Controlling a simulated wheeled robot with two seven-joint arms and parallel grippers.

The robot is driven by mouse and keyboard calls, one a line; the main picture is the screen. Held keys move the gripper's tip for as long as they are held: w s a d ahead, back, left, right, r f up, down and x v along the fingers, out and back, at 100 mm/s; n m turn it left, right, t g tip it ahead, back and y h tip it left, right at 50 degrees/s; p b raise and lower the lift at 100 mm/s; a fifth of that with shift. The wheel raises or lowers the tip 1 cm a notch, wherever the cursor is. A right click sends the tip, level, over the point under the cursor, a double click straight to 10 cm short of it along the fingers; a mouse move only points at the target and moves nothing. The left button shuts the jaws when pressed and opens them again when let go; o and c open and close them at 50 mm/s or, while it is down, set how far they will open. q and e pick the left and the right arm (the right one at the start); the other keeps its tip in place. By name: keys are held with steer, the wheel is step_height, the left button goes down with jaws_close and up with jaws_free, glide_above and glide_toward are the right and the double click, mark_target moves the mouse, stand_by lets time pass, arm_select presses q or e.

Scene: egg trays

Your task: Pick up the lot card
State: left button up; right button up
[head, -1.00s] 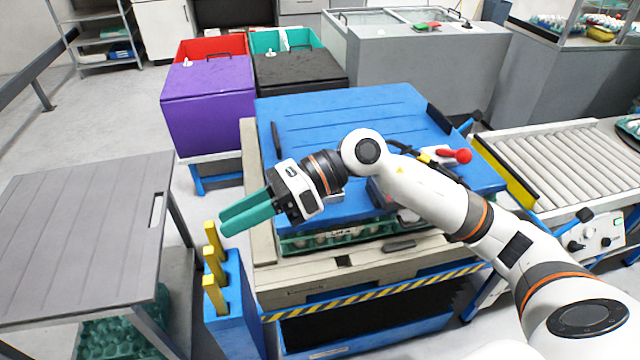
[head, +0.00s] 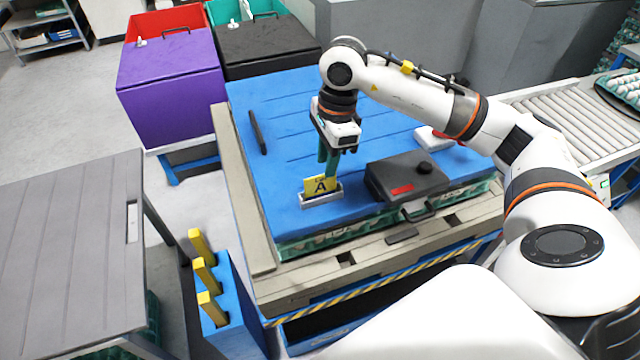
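The lot card (head: 321,185) is a yellow card with a black letter A. It stands upright in a small pale holder (head: 321,198) on the blue lid (head: 285,150), near its front edge. My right gripper (head: 328,170) has green fingers and points down just above and behind the card. Its two fingers look slightly apart, one farther back than the other. The card hides part of the fingertips, and I cannot tell if they touch it. My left gripper is not in view.
A dark box with a knob and red label (head: 408,180) sits right of the card. A black bar (head: 258,132) lies on the lid's left side. Yellow posts (head: 205,275) stand in a blue holder at front left. A grey table (head: 70,245) is at left.

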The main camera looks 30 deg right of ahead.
mark_target(321, 175)
steer(key=shift+w+f, duration=0.15)
steer(key=shift+f, duration=0.2)
steer(key=f+p, duration=0.1)
steer(key=f, duration=0.1)
steer(key=a+f+p, duration=0.1)
steer(key=f, duration=0.1)
steer(key=shift+a, duration=0.1)
steer(key=shift+w+f, duration=0.15)
steer(key=shift+f, duration=0.35)
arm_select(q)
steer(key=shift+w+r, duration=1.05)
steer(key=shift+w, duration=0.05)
arm_select(e)
jaws_close()
